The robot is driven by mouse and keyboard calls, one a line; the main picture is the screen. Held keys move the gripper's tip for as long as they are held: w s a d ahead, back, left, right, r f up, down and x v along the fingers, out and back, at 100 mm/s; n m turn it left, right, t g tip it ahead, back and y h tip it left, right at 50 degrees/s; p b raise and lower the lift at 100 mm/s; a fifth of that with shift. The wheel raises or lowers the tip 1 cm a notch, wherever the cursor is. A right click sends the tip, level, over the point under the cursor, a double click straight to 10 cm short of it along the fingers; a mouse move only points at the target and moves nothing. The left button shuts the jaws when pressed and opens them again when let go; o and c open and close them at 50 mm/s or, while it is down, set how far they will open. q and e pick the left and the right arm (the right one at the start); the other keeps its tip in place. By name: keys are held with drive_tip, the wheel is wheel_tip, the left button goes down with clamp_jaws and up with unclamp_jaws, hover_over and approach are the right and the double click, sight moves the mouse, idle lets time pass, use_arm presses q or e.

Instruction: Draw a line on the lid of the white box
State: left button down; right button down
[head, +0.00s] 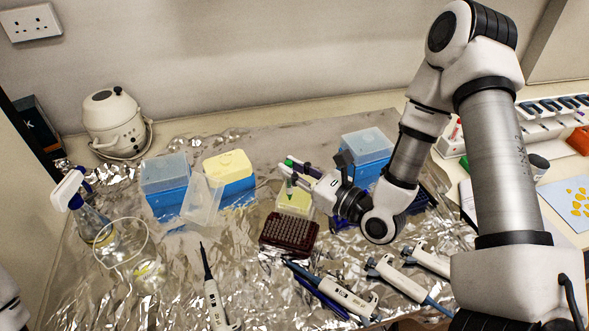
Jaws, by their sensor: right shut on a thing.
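A small pale box (295,204) with a whitish, slightly yellow-green lid sits on the foil, behind a dark red tube rack. My right gripper (291,177) reaches in from the right and is shut on a slim green and white pen (289,186). The pen is roughly upright above the box's lid. Whether its tip touches the lid is too small to tell, and no line on the lid can be made out. The gripper and pen hide part of the box's back. My left gripper is out of view.
The dark red rack (289,233) stands just in front of the box. Several pipettes (337,294) lie in front. A spray bottle (88,216) stands far left.

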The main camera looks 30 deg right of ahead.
drive_tip(key=shift+w+d, duration=0.6)
idle(1.4)
drive_tip(key=shift+r, duration=0.1)
idle(0.5)
drive_tip(key=shift+r, duration=0.1)
wheel_tip(320, 180, up, 5)
drive_tip(key=p, duration=0.3)
drive_tip(key=shift+p, duration=0.35)
idle(0.4)
